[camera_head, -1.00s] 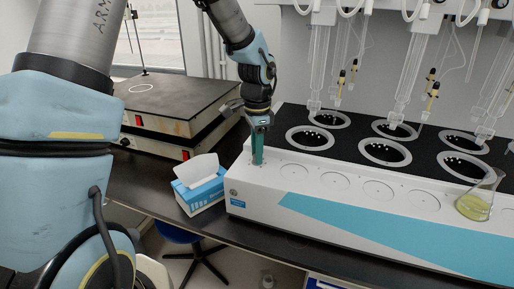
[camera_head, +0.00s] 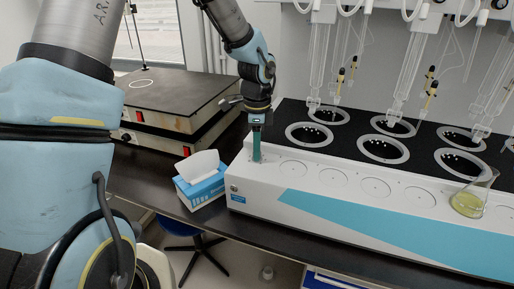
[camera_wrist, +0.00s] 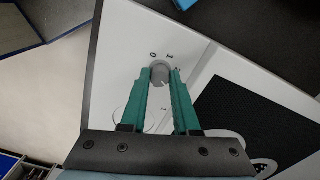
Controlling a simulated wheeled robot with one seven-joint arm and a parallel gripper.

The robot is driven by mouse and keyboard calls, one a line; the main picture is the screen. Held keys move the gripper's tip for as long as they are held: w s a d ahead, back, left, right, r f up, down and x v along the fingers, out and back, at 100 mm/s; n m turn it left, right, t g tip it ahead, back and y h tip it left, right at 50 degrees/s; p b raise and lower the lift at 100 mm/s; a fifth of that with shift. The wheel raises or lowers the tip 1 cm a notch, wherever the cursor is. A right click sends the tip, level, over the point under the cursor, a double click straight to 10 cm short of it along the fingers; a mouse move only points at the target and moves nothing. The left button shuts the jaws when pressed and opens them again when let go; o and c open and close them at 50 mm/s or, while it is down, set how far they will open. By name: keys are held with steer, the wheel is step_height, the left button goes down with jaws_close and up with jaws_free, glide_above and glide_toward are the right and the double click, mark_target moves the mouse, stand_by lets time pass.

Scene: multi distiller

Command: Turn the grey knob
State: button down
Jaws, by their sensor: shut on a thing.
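The grey knob (camera_wrist: 160,74) is round and sits on the white top panel of the distiller (camera_head: 262,197), near its left end. Printed marks stand around it in the wrist view. My gripper (camera_wrist: 161,76) has green fingers, one on each side of the knob, shut on it. In the head view my gripper (camera_head: 256,160) points straight down at the left end of the distiller top, and its fingers hide the knob there.
A tissue box (camera_head: 203,188) stands left of the distiller. Hot plates (camera_head: 158,100) are behind it. A flask with yellow liquid (camera_head: 467,204) stands on the distiller's right part. Glass tubes (camera_head: 407,80) hang above the black wells.

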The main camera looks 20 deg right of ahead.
steer(key=c, duration=0.7)
jaws_free()
steer(key=shift+o, duration=0.2)
step_height(320, 180, up, 11)
steer(key=b, duration=0.2)
steer(key=shift+f, duration=0.1)
steer(key=s+a+f+n, duration=0.2)
steer(key=a+n, duration=0.9)
steer(key=a, duration=0.4)
steer(key=s+a+f+n+t, duration=0.1)
steer(key=s+a+f+n, duration=0.1)
steer(key=a+n, duration=0.8)
steer(key=a+f, duration=0.1)
steer(key=a, duration=0.4)
steer(key=shift+a+f+n+t, duration=0.25)
steer(key=shift+f+n+t, duration=0.05)
steer(key=shift+f+n, duration=0.1)
